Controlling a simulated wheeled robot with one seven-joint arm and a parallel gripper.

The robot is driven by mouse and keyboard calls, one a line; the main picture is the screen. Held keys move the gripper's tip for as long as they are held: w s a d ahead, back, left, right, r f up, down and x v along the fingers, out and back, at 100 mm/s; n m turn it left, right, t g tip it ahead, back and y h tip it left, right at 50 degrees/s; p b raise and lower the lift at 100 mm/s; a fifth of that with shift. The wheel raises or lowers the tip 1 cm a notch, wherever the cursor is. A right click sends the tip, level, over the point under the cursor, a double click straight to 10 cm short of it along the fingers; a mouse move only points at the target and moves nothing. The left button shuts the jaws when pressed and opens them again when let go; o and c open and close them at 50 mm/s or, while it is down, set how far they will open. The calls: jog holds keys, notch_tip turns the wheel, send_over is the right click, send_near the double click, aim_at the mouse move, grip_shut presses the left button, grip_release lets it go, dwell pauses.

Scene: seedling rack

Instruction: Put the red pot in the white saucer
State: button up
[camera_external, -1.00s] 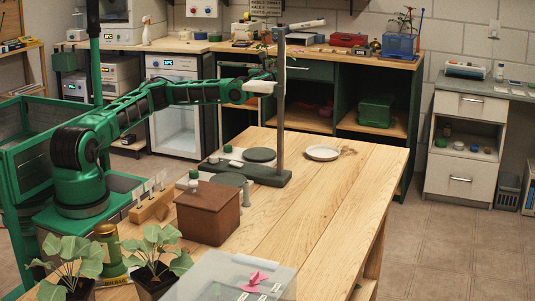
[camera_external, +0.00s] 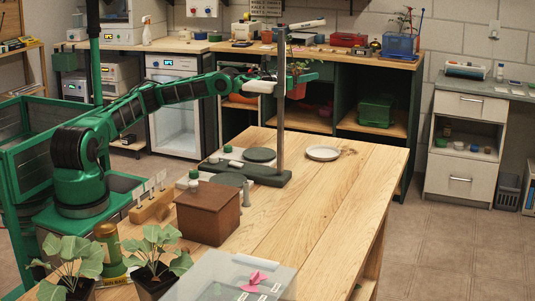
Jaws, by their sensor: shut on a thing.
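The red pot (camera_external: 297,91) hangs in the air above the table's far side, with a green plant (camera_external: 299,67) standing out of its top. My gripper (camera_external: 306,77) is shut on the pot and sits just right of the grey post, seen partly behind it. The white saucer (camera_external: 323,153) lies flat on the wooden table near its far edge. It looks empty. It is below the pot and a little to its right in the picture.
A grey upright post (camera_external: 281,110) rises from a dark stand (camera_external: 265,175) left of the saucer. A brown box (camera_external: 208,212) and a clear bin (camera_external: 230,278) stand nearer. The table (camera_external: 325,205) right of them is mostly bare.

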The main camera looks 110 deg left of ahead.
jog(key=w+d+f+m+t+h, duration=0.4)
jog(key=d+f+t, duration=0.1)
jog(key=f, duration=0.1)
send_over(333, 153)
notch_tip(333, 153, down, 6)
jog(key=f, duration=0.1)
jog(key=shift+f, duration=1.75)
jog(key=shift+f, duration=0.1)
jog(key=o, duration=1.2)
jog(key=shift+c, duration=0.2)
